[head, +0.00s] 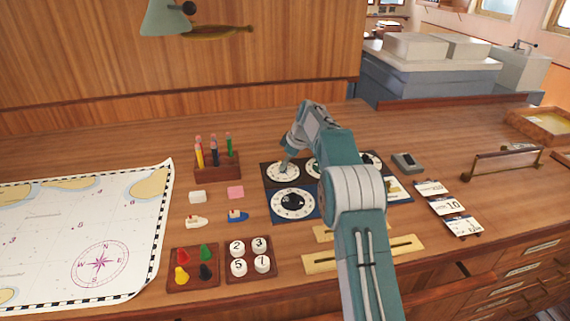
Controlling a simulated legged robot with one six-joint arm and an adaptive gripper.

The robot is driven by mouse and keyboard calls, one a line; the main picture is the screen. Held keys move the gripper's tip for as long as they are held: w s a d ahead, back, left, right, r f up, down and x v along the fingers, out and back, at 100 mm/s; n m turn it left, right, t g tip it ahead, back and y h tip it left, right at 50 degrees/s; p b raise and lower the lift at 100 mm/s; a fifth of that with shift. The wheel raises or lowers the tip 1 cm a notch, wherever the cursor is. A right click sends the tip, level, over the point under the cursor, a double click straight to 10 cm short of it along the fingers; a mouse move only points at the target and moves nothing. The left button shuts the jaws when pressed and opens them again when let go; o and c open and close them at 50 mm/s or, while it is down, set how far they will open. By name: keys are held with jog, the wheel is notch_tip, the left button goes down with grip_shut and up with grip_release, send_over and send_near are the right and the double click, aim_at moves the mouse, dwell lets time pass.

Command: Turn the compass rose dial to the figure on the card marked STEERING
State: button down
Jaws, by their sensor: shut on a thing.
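A panel of dials (267,187) lies on the desk, partly hidden behind my arm. My gripper (285,166) points down at the upper left dial (273,178) and is shut on its knob. A lower left dial (293,205) has a black centre and a white ring on blue. Other dials show only in part, such as the one at the upper right (376,161). I cannot tell which is the compass rose dial. Cards (450,206) lie in a row right of the panel; one shows 10. Their headings are too small to read.
A chart (70,240) covers the left. A pencil block (217,166), erasers, toy boats, a peg tray (193,269) and number discs (250,259) stand left of the panel. Yellow slotted strips (405,246) lie in front. A rail (503,162) stands at the right.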

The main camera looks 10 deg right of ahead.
jog(key=shift+f+n, duration=0.15)
jog(key=shift+n, duration=0.45)
jog(key=shift+c, duration=2.2)
grip_release()
jog(key=shift+w, duration=0.1)
jog(key=shift+d+r, duration=0.1)
jog(key=shift+r, duration=0.1)
jog(key=v, duration=1.1)
jog(key=shift+w+d+r, duration=0.15)
jog(key=shift+d+r, duration=0.05)
jog(key=shift+r, duration=0.05)
